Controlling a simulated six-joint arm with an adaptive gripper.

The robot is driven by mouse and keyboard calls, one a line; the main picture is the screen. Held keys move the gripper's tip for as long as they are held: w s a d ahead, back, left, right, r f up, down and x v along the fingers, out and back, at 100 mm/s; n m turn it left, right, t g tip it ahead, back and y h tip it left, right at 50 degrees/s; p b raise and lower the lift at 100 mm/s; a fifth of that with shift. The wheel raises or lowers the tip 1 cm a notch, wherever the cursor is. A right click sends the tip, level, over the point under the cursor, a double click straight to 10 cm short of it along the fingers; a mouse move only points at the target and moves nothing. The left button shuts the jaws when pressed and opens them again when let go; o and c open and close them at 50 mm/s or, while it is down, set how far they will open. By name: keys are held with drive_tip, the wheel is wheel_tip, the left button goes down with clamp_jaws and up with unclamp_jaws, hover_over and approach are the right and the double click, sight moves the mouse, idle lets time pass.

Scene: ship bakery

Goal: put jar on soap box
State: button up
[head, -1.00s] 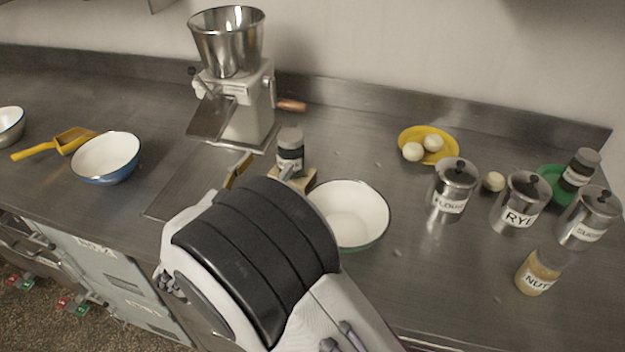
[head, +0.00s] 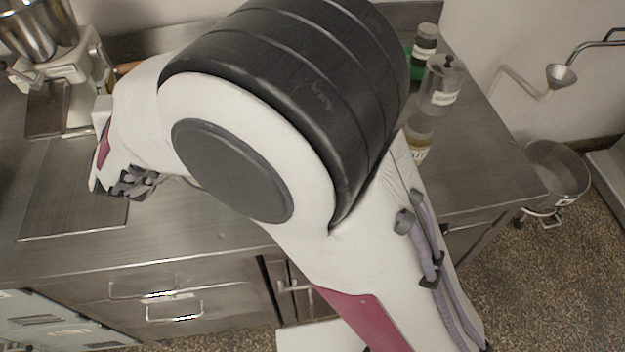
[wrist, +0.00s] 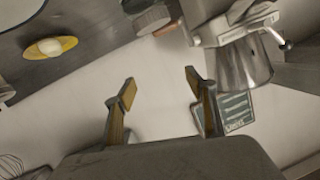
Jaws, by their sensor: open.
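My gripper (wrist: 160,88) is open and empty in the wrist view, apart from the jar, with bare wall behind the fingers. In the head view my arm hides the jar and box, and my fingertips cannot be made out.
The grinder (head: 62,70) stands at the left, also in the wrist view (wrist: 240,60).

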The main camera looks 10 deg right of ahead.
drive_tip(key=s+d+r+n+g+y, duration=0.1)
drive_tip(key=s+d+r+g+y, duration=0.15)
drive_tip(key=d, duration=0.55)
drive_tip(key=s+d+r+n+g+y, duration=0.1)
drive_tip(key=s+d+r+g, duration=0.2)
drive_tip(key=d, duration=0.4)
drive_tip(key=s+d+f+g+h, duration=0.2)
drive_tip(key=s+d+f+h, duration=0.1)
drive_tip(key=s+d, duration=0.9)
drive_tip(key=s+d+f+m+g+h, duration=0.1)
drive_tip(key=s+d+f+g+h, duration=0.1)
drive_tip(key=s+d, duration=1)
wheel_tip(320, 180, down, 3)
drive_tip(key=shift+s+r+h, duration=0.15)
drive_tip(key=shift+s+h, duration=0.3)
drive_tip(key=shift+s, duration=0.5)
drive_tip(key=shift+g, duration=0.25)
